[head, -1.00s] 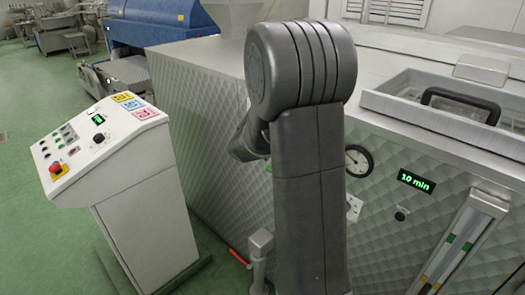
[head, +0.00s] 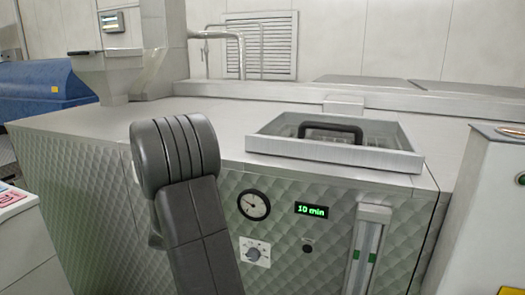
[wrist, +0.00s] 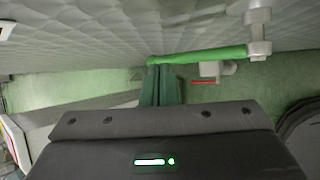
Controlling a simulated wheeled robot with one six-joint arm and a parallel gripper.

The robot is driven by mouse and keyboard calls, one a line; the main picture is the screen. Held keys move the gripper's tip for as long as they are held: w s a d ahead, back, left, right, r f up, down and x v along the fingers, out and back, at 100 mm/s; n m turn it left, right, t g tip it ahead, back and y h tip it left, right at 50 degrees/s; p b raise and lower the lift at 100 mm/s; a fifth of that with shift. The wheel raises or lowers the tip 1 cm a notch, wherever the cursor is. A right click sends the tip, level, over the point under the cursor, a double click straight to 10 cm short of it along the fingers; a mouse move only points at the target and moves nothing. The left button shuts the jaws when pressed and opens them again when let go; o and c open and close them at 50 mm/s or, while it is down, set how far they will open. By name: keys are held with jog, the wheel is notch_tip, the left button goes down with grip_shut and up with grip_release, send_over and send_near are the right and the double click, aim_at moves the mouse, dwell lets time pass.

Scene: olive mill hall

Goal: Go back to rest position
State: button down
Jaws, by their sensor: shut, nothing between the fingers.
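My gripper (wrist: 161,72) shows in the wrist view, its two dark fingers together with nothing between them. Their tips appear by the left end of a green bar (wrist: 200,56), which runs to a grey fitting (wrist: 258,30) on the quilted metal wall. I cannot tell whether the tips touch the bar. In the head view my arm stands raised at left of centre, in front of the quilted steel machine (head: 85,190), and hides the gripper.
The machine front carries a round gauge (head: 253,205), a "10 min" display (head: 312,210), a knob (head: 254,252) and a sight tube (head: 366,250). A white cabinet (head: 495,215) stands close at right, a white console (head: 25,245) at left.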

jog(key=d, duration=0.1)
jog(key=d+r, duration=0.1)
jog(key=shift+s+d+r+y, duration=0.1)
jog(key=shift+d+r+y, duration=0.1)
jog(key=shift+d+y, duration=0.2)
jog(key=shift+a, duration=0.1)
